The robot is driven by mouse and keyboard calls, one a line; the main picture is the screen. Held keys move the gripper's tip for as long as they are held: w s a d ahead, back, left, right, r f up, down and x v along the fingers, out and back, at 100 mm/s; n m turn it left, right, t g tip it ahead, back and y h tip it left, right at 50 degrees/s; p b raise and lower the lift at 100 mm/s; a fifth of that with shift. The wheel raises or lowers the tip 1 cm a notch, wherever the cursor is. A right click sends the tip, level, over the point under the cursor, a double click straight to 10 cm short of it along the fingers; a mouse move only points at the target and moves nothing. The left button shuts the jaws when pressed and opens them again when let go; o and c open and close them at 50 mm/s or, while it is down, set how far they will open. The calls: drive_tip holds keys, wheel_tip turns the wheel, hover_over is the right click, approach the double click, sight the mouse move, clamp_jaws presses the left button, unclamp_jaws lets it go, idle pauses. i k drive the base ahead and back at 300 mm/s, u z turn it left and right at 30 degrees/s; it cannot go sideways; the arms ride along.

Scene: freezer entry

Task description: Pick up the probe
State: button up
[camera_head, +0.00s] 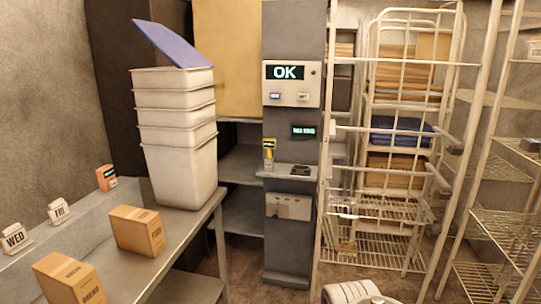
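A small yellow handheld device with a small lit display, which looks like the probe (268,151), stands upright at the left end of a small grey shelf (283,172) on the dark grey column. Whether it rests in a holder cannot be made out. A small dark object (300,170) lies to its right on the same shelf. A white rounded part of my arm shows at the bottom edge, well below and to the right of the shelf. My gripper's fingers are not in view.
The column (291,245) carries an "OK" panel (291,84). A wire cage trolley (375,262) stands right of the column. Some floor shows before the column.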

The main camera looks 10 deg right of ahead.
sight(269, 144)
drive_tip(key=u, duration=0.45)
drive_tip(key=k, duration=0.15)
drive_tip(key=z, duration=0.95)
drive_tip(key=i, duration=1.5)
drive_tip(key=u, duration=0.5)
drive_tip(key=i, duration=0.8)
drive_tip(key=u, duration=1.45)
drive_tip(key=i, duration=0.65)
drive_tip(key=u, duration=0.65)
